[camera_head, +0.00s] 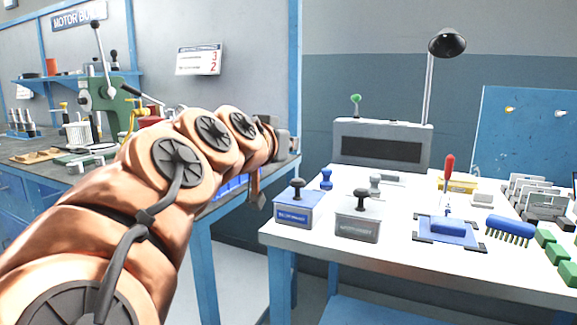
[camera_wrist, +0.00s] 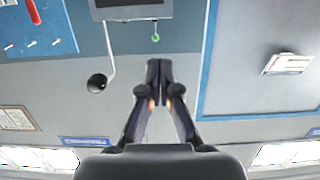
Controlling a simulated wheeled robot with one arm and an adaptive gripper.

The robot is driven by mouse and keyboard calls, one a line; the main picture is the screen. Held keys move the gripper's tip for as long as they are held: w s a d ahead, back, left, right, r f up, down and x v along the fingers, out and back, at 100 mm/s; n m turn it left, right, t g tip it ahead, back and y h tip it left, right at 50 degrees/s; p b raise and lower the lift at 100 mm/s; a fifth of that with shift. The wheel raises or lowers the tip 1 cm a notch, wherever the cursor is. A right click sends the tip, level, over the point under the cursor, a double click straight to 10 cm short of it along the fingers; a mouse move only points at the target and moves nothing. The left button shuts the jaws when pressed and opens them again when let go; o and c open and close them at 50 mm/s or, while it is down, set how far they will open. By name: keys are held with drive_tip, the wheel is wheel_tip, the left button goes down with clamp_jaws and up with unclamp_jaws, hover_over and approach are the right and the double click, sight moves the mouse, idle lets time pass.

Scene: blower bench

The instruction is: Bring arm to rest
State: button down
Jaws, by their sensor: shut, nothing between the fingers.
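My arm fills the left of the head view, a copper-coloured chain of joints rising towards the middle. My gripper shows in the wrist view (camera_wrist: 158,84), its two dark fingers together with nothing between them. In the head view the arm's far end is beside the gap between the two benches, and the fingers are hard to make out there. The wrist view looks out at the wall and the lamp, upside down, with no object at the fingertips.
The white-topped bench (camera_head: 400,264) at right holds a blue box (camera_head: 298,208), a grey box (camera_head: 357,223), a blue brush (camera_head: 510,230) and a desk lamp (camera_head: 447,43). A green press (camera_head: 108,100) stands on the left bench, behind my arm.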

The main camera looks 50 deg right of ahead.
drive_tip(key=shift+r, duration=1.35)
drive_tip(key=shift+r, duration=0.1)
drive_tip(key=s+a+f+n+g+y+p, duration=0.15)
drive_tip(key=a+n+y+p, duration=0.4)
drive_tip(key=p, duration=0.75)
drive_tip(key=s+a+f+n+y+p, duration=0.2)
drive_tip(key=a+y+p, duration=0.55)
drive_tip(key=p, duration=0.65)
drive_tip(key=s+a+r+n+g+y+p, duration=0.1)
drive_tip(key=s+a+n+g+y+p, duration=0.1)
drive_tip(key=s+a+n+g+p, duration=0.2)
drive_tip(key=shift+s+a+r+n+g+p, duration=0.4)
drive_tip(key=shift+s+a+n+p, duration=1.25)
drive_tip(key=shift+s+a+p, duration=3.75)
drive_tip(key=shift+w+a+b, duration=0.75)
drive_tip(key=shift+a+b, duration=0.15)
drive_tip(key=shift+b, duration=0.2)
